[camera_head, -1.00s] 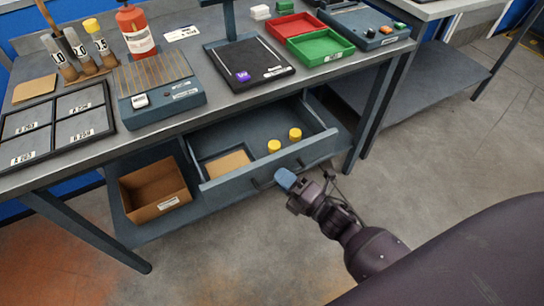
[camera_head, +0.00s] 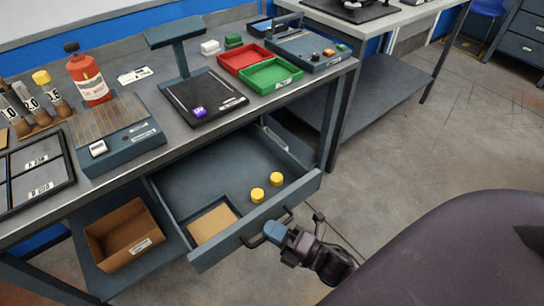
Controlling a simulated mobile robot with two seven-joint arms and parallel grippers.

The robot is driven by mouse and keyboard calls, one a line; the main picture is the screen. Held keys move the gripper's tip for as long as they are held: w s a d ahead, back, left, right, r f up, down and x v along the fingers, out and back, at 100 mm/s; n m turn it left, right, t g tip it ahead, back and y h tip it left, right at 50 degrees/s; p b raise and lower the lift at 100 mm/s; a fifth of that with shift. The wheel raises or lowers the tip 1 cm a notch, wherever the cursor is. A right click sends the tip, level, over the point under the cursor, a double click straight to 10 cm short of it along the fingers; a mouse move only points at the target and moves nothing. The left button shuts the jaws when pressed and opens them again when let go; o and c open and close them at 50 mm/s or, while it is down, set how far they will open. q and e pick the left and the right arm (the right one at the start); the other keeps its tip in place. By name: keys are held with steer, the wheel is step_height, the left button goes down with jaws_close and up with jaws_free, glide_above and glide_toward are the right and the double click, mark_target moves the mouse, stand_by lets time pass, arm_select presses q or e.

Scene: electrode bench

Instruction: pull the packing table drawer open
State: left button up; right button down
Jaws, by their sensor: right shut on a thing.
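The packing table drawer (camera_head: 228,243) stands pulled well out from under the bench top. Its dark bar handle (camera_head: 256,240) is on the front panel. Inside lie two yellow-capped jars (camera_head: 257,195) and a tan flat piece (camera_head: 212,224). My right gripper (camera_head: 275,232) is at the drawer front, shut on the handle. Its fingers partly hide the handle. My left gripper is not in view.
The packing table (camera_head: 190,138) carries a red bottle (camera_head: 88,80), a black scale plate (camera_head: 224,108), and red and green trays (camera_head: 272,74). A cardboard box (camera_head: 122,232) sits on the lower shelf beside the drawer. The floor at right is clear.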

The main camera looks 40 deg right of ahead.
steer(key=c, duration=1.5)
jaws_free()
steer(key=shift+o, duration=0.2)
steer(key=v, duration=1.1)
